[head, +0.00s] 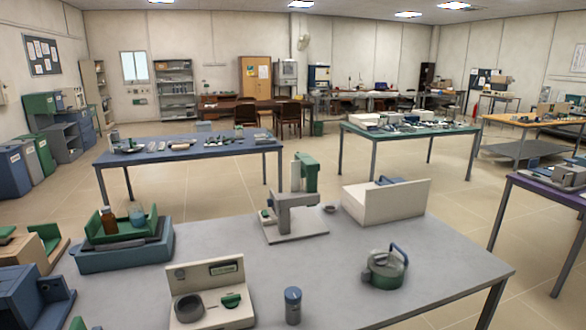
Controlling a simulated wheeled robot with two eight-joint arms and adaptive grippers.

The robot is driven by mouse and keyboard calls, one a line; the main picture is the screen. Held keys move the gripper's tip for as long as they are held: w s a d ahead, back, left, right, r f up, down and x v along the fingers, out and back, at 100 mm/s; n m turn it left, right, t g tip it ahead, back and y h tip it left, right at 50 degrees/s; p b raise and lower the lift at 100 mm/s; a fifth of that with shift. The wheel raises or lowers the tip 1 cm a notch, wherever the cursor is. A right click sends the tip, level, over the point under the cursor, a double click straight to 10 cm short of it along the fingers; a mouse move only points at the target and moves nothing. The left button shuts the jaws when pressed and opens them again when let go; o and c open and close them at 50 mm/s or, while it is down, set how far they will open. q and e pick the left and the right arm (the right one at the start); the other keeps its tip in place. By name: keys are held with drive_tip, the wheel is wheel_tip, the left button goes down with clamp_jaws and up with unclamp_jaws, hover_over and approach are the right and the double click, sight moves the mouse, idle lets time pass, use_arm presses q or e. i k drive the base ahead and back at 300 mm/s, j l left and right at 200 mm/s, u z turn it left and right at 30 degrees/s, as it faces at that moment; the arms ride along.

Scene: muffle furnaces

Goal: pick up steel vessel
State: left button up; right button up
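The thing that looks most like the steel vessel is a round pot (384,272) with a grey and green body and a raised blue handle. It stands upright on the grey table (410,310), towards the right front. A small blue-grey cylinder (293,308) with a lid stands upright to its left, near the front edge of the picture. Neither of my grippers is in view. Nothing touches the pot.
A cream device (230,310) with a dish stands left of the cylinder. A blue tray (100,262) with a brown bottle (108,220) is farther left. A grey stand (297,215) and a cream box (400,201) are behind the pot. The table's right end is clear.

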sight(293, 313)
drive_tip(key=i, duration=1.15)
